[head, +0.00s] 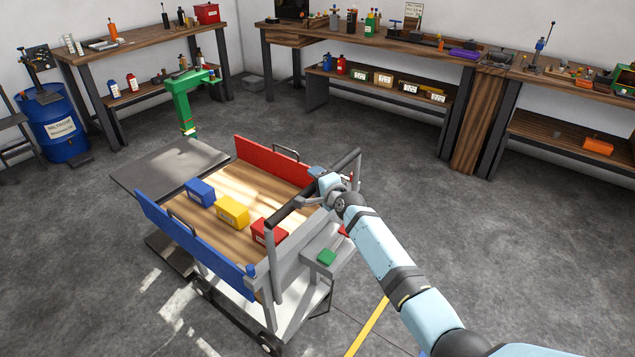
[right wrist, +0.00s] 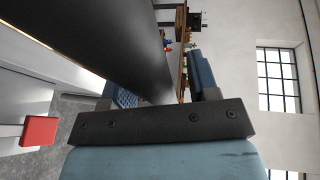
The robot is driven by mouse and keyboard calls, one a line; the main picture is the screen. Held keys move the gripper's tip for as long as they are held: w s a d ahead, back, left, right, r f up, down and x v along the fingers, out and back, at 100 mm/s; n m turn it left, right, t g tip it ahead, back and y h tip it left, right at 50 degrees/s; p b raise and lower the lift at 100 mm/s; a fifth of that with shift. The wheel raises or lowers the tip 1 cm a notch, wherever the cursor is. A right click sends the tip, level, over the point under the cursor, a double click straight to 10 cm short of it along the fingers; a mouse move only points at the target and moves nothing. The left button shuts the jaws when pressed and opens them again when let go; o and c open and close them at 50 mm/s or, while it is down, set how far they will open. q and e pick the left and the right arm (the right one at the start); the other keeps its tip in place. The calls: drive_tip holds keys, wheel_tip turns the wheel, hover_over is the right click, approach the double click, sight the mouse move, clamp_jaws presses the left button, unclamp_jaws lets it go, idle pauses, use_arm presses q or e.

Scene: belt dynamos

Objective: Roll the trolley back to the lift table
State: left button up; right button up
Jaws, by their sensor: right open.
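The trolley (head: 240,262) stands mid-floor in the head view. It has a wooden deck, a red side panel, a blue side panel and a black push handle (head: 285,206) at its near right end. Blue, yellow and red boxes sit on its deck. My right gripper (head: 318,186) is at the handle; in the right wrist view the dark bar (right wrist: 115,45) runs between its open fingers (right wrist: 163,88). Contact cannot be told. A low grey platform (head: 150,180), likely the lift table, lies just beyond the trolley's far left end. My left gripper is out of view.
A green crane-like post (head: 182,100) stands behind the grey platform. A blue drum (head: 58,125) is at the left wall. Workbenches (head: 375,45) line the back and right walls. A yellow floor line (head: 368,325) lies near my arm. The floor right of the trolley is clear.

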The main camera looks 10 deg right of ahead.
drive_tip(key=shift+s+d, duration=0.15)
drive_tip(key=shift+s, duration=0.25)
drive_tip(key=p+v, duration=0.1)
drive_tip(key=v, duration=1.2)
drive_tip(key=s+f+n+g+p, duration=0.1)
drive_tip(key=s+n, duration=0.4)
drive_tip(key=s, duration=0.7)
drive_tip(key=s+a+f+n+g+h+p, duration=0.1)
drive_tip(key=s+f+n+p, duration=0.3)
drive_tip(key=s, duration=0.9)
drive_tip(key=s+a+f+n+g+p, duration=0.1)
drive_tip(key=s+n+p, duration=0.4)
drive_tip(key=s, duration=0.7)
wheel_tip(320, 180, down, 2)
drive_tip(key=n+g, duration=0.1)
drive_tip(key=n, duration=0.1)
drive_tip(key=shift+s+n+h, duration=0.3)
drive_tip(key=shift+s+h, duration=0.05)
drive_tip(key=shift+h, duration=0.05)
